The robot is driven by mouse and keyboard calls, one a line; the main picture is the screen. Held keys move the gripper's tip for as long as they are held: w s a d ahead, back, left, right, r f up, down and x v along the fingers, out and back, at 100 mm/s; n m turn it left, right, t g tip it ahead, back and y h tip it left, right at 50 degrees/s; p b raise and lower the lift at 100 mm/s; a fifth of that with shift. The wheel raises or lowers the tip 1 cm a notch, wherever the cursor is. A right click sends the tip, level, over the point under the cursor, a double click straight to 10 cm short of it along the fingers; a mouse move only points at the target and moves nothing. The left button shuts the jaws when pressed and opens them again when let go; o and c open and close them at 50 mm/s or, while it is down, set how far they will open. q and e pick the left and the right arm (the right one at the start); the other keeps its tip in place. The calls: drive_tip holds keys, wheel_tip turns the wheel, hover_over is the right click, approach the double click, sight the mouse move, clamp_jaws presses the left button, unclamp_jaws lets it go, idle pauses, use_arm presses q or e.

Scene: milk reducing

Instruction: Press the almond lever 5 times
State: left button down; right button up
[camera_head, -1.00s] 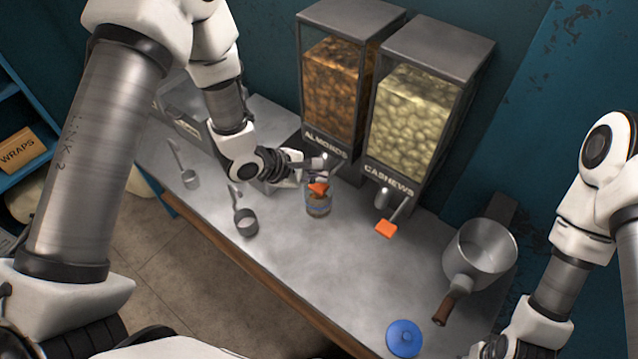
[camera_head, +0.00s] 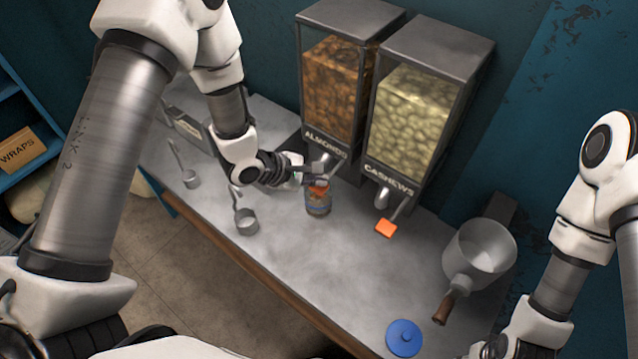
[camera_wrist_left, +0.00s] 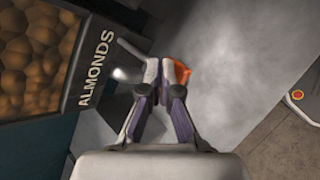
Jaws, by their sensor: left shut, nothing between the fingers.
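The almond dispenser (camera_head: 335,88) stands at the back of the counter, and its ALMONDS label also shows in the left wrist view (camera_wrist_left: 97,66). Its orange lever tab (camera_head: 319,188) is partly hidden by my left gripper (camera_head: 318,178). In the left wrist view, the orange tab (camera_wrist_left: 182,74) shows just beyond and right of the fingertips (camera_wrist_left: 161,68), which are shut with nothing between them. I cannot tell whether they touch it. A jar (camera_head: 318,203) stands on the counter below the spout. My right gripper is not clearly seen; only its arm shows at the right.
The cashew dispenser (camera_head: 412,120) with its orange lever tab (camera_head: 386,228) stands to the right. A saucepan (camera_head: 480,250), a blue lid (camera_head: 404,338) and two metal scoops (camera_head: 246,222) are on the counter (camera_head: 310,270). The front middle is clear.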

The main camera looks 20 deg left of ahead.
use_arm(q)
drive_tip(key=shift+f+b, duration=0.35)
drive_tip(key=shift+f, duration=0.8)
idle(0.8)
drive_tip(key=shift+r+p, duration=1.7)
drive_tip(key=shift+p, duration=0.25)
drive_tip(key=shift+r, duration=0.2)
wheel_tip(320, 180, up, 5)
drive_tip(key=p, duration=0.5)
drive_tip(key=shift+f, duration=0.2)
idle(0.6)
